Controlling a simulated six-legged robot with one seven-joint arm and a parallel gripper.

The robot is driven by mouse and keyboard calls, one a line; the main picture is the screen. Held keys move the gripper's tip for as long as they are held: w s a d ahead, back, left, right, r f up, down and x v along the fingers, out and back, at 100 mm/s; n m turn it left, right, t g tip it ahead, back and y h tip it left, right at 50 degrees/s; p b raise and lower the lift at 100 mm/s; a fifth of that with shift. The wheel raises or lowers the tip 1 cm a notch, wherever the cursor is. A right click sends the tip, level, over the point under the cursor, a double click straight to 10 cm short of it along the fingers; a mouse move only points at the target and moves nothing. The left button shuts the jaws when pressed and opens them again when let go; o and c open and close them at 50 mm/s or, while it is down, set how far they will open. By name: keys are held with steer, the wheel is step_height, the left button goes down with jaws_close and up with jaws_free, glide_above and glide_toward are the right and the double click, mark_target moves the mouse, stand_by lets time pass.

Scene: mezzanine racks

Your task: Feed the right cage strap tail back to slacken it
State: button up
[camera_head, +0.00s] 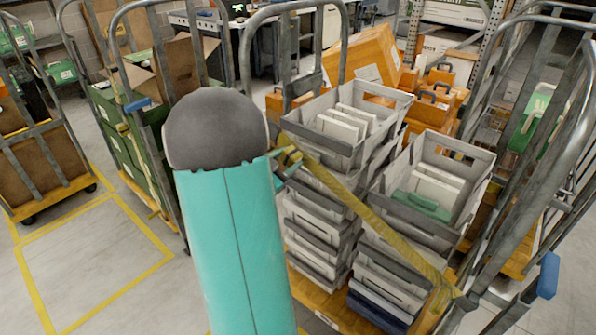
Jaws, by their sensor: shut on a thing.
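The right cage (473,215) is a grey tubular roll cage on an orange base. A yellow strap (385,228) runs slantwise across its front, from beside my arm down to the right-hand frame post. At the strap's upper left end is a small yellowish buckle-like piece (291,154). My gripper (284,163) shows as small teal parts at that end, mostly hidden behind my teal arm. It is shut on the strap there. The strap's tail cannot be told apart from the rest, and its tension is hard to judge.
Stacked grey trays (325,148) with white and green contents fill the cage behind the strap. Orange cases (435,100) lie behind. Another cage (125,140) with green crates stands left, and one with brown boxes (38,160) farther left. Yellow-lined floor (90,255) at lower left is clear.

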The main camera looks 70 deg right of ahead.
steer(key=shift+o, duration=0.2)
steer(key=shift+w+d+r, duration=0.2)
steer(key=shift+w+r, duration=0.05)
steer(key=shift+w, duration=0.15)
steer(key=shift+w+d+r, duration=0.15)
steer(key=shift+w+r, duration=0.05)
steer(key=shift+w, duration=0.2)
steer(key=o, duration=1.4)
steer(key=shift+w, duration=0.15)
steer(key=shift+c, duration=0.2)
steer(key=shift+s, duration=0.2)
steer(key=v, duration=1.3)
steer(key=shift+w+a, duration=0.15)
steer(key=shift+a, duration=0.2)
steer(key=shift+f, duration=0.1)
